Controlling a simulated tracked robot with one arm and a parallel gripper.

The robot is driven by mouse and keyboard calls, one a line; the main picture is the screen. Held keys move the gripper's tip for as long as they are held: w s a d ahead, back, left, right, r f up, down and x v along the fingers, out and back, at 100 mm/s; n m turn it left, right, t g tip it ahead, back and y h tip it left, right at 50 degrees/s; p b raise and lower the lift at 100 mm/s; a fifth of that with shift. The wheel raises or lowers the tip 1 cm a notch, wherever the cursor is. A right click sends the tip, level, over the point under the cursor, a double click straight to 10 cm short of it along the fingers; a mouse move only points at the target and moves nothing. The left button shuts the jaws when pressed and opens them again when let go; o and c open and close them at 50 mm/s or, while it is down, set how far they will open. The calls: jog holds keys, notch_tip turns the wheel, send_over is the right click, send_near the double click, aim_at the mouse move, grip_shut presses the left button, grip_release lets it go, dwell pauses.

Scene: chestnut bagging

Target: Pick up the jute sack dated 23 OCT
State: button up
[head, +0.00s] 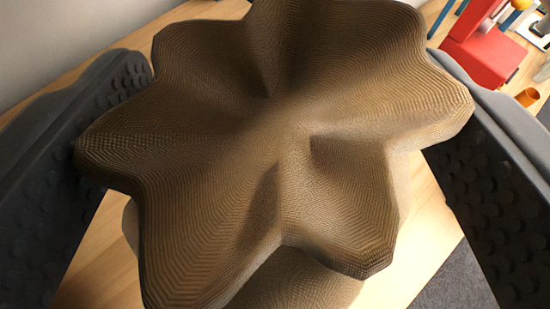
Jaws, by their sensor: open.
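A brown woven sack (230,150) fills the middle of the head view, seen from above. Its gathered top flares out in wavy folds, and part of its rounded body shows below the folds at the bottom. No date or label is visible on it, so I cannot tell which date it bears. My gripper (285,165) is open, with one dark studded finger at the left and one at the right of the sack's top. The left finger is close to the folds; I cannot tell whether either finger touches them.
The sack stands on a light wooden table (425,225). A red object (485,55) and a small orange cup (527,97) are at the upper right. A pale wall (60,40) is at the upper left. Dark grey floor shows at the lower right.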

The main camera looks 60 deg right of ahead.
jog(key=shift+x, duration=1.05)
jog(key=shift+r, duration=0.1)
grip_shut()
jog(key=shift+r, duration=0.2)
